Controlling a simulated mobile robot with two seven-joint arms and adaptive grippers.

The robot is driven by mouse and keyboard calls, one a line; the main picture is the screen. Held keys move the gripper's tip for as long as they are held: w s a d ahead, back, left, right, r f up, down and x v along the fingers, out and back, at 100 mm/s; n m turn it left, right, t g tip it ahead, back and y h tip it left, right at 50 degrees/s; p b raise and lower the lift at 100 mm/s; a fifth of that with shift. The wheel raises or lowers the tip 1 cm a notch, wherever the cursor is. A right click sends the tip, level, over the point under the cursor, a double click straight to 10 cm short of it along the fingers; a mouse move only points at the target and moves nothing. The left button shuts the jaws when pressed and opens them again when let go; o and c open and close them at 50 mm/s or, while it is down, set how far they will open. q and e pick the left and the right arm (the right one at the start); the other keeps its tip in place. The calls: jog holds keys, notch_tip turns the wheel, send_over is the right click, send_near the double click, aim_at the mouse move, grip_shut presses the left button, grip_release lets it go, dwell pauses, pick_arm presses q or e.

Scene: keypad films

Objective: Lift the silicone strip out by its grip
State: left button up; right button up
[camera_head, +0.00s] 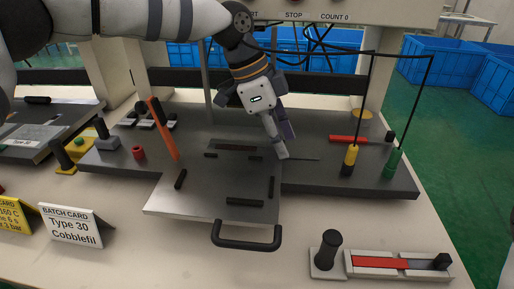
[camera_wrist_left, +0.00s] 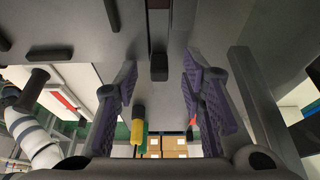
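My left gripper (camera_head: 283,152) is low over the grey metal plate on the bench, pointing down. In the left wrist view its purple-padded fingers (camera_wrist_left: 160,78) are open, with a clear gap on both sides of a small black block (camera_wrist_left: 158,68). The block is at the end of a dark strip (camera_wrist_left: 158,22) lying in a narrow slot; it may be the strip's grip. In the head view a dark strip (camera_head: 238,147) shows on the plate just left of the fingers, its right end partly hidden. No contact with the fingers shows. My right gripper is out of view.
The grey plate (camera_head: 205,200) carries several black bars and a front handle (camera_head: 246,243). An orange lever (camera_head: 163,128) stands left. Yellow (camera_head: 350,160) and green (camera_head: 393,163) tools hang on cables at right. A red strip (camera_head: 380,262) lies in a white holder in front.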

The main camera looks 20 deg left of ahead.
pick_arm(q)
jog(key=shift+r, duration=0.1)
grip_shut()
